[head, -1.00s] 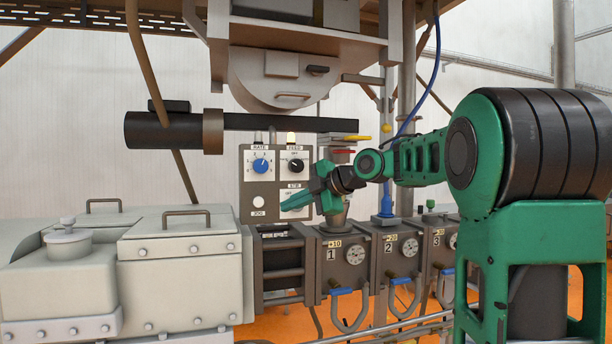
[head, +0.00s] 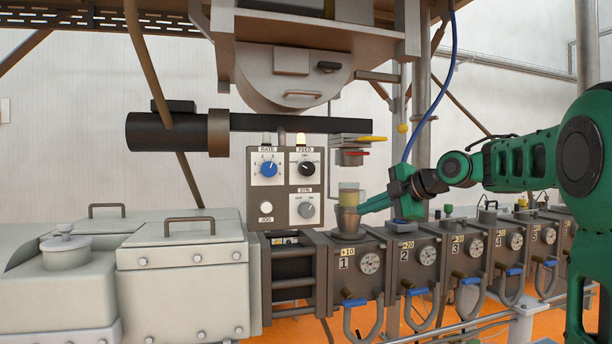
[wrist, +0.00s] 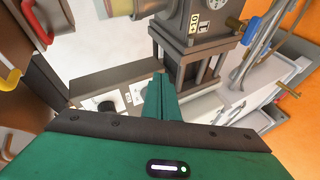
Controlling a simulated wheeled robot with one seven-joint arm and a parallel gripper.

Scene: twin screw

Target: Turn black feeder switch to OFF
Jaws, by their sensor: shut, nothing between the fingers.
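The black feeder switch (head: 307,169) is a round knob under the FEED label, at the upper right of the grey control panel (head: 254,208).
Numbered barrel blocks (head: 345,262) run below.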

